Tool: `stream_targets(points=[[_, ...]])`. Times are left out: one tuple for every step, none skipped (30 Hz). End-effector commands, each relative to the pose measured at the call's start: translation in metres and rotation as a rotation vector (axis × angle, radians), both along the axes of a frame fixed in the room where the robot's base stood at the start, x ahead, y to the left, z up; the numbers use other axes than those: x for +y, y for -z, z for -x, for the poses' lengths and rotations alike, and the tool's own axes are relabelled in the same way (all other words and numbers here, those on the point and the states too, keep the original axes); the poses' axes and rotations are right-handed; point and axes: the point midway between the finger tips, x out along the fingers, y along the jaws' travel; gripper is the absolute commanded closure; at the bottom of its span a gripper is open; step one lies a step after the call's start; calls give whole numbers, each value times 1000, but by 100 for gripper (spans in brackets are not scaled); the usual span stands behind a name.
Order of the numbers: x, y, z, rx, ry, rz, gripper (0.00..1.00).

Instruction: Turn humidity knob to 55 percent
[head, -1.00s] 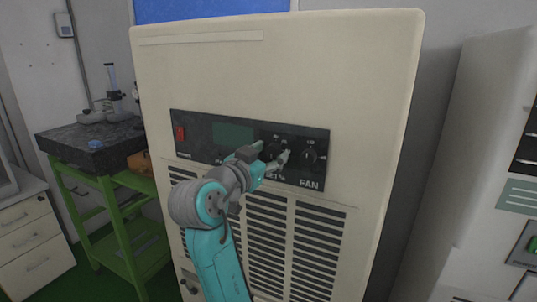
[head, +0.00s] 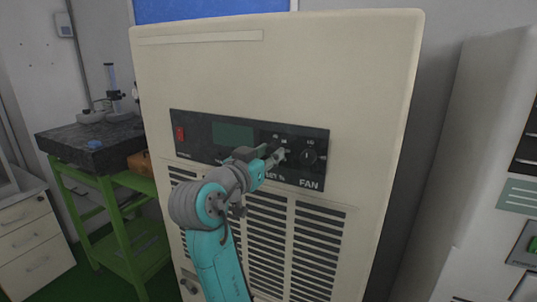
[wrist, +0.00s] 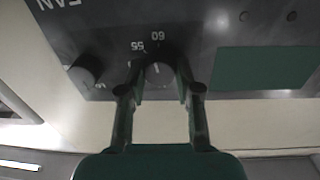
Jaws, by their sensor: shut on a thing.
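The humidity knob (wrist: 159,74) is dark and round, on the black control panel (head: 200,146) of a cream cabinet. My gripper (wrist: 160,66) is shut on it, with one finger on each side in the wrist view. A pale pointer line shows on the knob. The numbers 55 and 60 are printed upside down around it; I cannot read exactly where the pointer stands between the marks. In the head view my gripper (head: 277,156) covers most of the knob and part of its label.
The fan knob (head: 308,156) sits close to the right of my gripper in the head view; it also shows in the wrist view (wrist: 86,73). A green display (head: 233,134) and a red switch (head: 180,133) lie left. A green stand (head: 118,205) is at far left.

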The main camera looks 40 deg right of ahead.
Motion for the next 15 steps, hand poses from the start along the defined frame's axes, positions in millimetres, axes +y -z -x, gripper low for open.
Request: stream_targets(points=[[0,0,0,33,-1,13,100],[0,0,0,56,-1,22,100],[0,0,0,87,-1,33,100],[0,0,0,112,-2,42,100],[0,0,0,136,-1,51,100],[0,0,0,169,-1,63,100],[0,0,0,193,-2,72,100],[0,0,0,217,-1,81,100],[0,0,0,249,-1,92,100],[0,0,0,273,-2,101,100],[0,0,0,296,-1,109,100],[0,0,0,326,-1,120,100],[0,0,0,347,-2,127,100],[0,0,0,368,-2,135,100],[0,0,0,394,-1,144,100]])
